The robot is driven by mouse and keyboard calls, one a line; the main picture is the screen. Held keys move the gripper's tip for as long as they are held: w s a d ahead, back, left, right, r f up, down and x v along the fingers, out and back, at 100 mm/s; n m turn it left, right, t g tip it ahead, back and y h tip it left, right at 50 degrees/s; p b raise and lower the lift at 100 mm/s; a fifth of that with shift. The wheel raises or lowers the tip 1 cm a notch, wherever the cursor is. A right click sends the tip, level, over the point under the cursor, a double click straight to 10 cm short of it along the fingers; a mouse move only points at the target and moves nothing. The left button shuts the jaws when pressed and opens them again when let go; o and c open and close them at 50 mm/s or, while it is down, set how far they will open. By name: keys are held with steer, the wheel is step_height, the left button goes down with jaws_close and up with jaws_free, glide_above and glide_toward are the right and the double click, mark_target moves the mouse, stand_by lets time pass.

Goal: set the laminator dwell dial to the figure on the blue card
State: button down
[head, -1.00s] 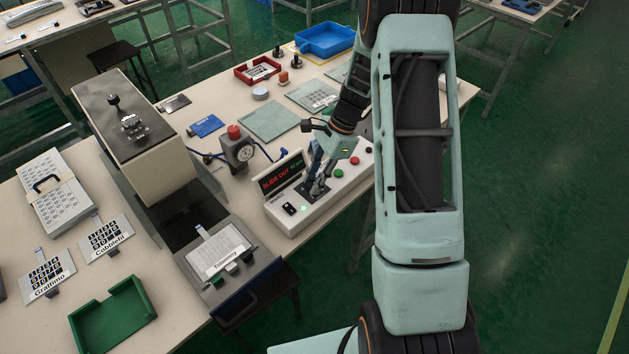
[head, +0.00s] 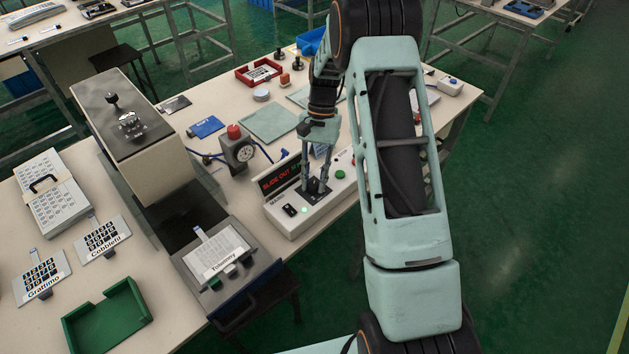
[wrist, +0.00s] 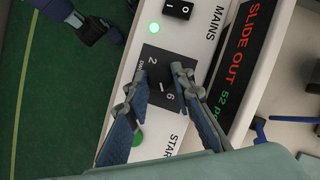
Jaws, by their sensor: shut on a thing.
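The dwell dial, a dark knob with a white mark on a black square plate (wrist: 152,58), sits on the white control panel (wrist: 125,80). The figures 2 and 6 show on the plate; the others are covered by my fingers. My gripper (wrist: 163,82) points down at the panel, its two fingers shut on the dial from both sides. In the head view my gripper (head: 317,186) stands nearly upright over the dial.
A lit display (wrist: 246,45) reads SLIDE OUT in red with green text beside it. The MAINS switch (wrist: 178,8) and a green button (wrist: 138,139) flank the dial. A green tray (head: 107,318) lies front left.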

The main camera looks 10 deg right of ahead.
steer(key=shift+n+h, duration=0.4)
steer(key=shift+n, duration=0.8)
steer(key=c, duration=1.7)
jaws_free()
steer(key=v, duration=1.2)
steer(key=shift+w, duration=0.2)
